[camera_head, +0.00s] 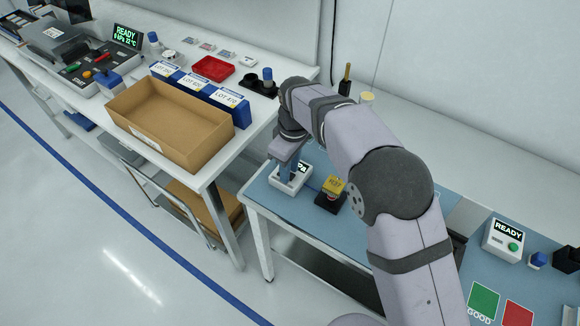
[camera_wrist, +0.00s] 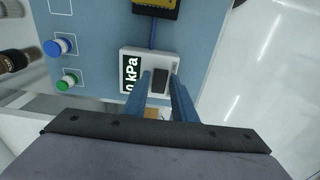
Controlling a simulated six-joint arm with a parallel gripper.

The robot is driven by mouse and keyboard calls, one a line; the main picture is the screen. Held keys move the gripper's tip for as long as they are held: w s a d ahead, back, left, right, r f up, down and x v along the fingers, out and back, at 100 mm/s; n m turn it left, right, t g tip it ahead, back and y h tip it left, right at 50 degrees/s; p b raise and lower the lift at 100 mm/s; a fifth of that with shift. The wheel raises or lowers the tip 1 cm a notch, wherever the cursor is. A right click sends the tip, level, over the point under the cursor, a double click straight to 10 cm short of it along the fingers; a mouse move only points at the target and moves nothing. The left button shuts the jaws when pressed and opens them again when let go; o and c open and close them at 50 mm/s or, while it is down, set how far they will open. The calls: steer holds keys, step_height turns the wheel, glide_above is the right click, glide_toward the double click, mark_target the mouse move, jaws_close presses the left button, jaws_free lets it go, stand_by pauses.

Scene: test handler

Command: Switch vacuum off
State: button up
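The vacuum unit (camera_head: 286,188) is a small white box on the blue bench mat, partly hidden by my gripper in the head view. In the wrist view the vacuum unit (camera_wrist: 129,55) shows a dark display with white characters ending in "kPa"; the number is partly cut off. A black switch (camera_wrist: 160,80) is set in its face beside the display. My gripper (camera_wrist: 163,77) is over the unit, with its two blue fingers apart and the switch in the gap between them. In the head view my gripper (camera_head: 289,176) points down at the box. Contact cannot be told.
A yellow-topped black block (camera_head: 331,193) stands just right of the unit; a blue line links them in the wrist view. Blue (camera_wrist: 62,45) and green (camera_wrist: 68,82) buttons lie left there. A cardboard box (camera_head: 150,128) stands on the white table. A READY box (camera_head: 505,238) is at right.

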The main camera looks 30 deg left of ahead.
mark_target(291, 176)
steer(key=shift+o, duration=0.9)
steer(key=shift+r, duration=0.1)
step_height(291, 176, up, 7)
steer(key=b, duration=0.1)
steer(key=shift+d, duration=0.25)
steer(key=w+d+r+m+p, duration=0.1)
steer(key=d+r+m+p, duration=0.2)
steer(key=d, duration=0.5)
steer(key=w+d+r+m+p, duration=0.2)
steer(key=d+m+p, duration=0.1)
steer(key=d, duration=0.6)
steer(key=w+d+r+m+p, duration=0.1)
steer(key=d+r+m+p, duration=0.2)
steer(key=d, duration=0.5)
steer(key=s+d+r+m+p, duration=0.1)
steer(key=s+d+m+p, duration=0.5)
steer(key=s+d, duration=0.8)
steer(key=d+m, duration=0.3)
steer(key=d, duration=0.1)
steer(key=shift+s+d+h+p, duration=0.2)
steer(key=shift+d+h+p, duration=0.1)
steer(key=shift+h+p, duration=0.1)
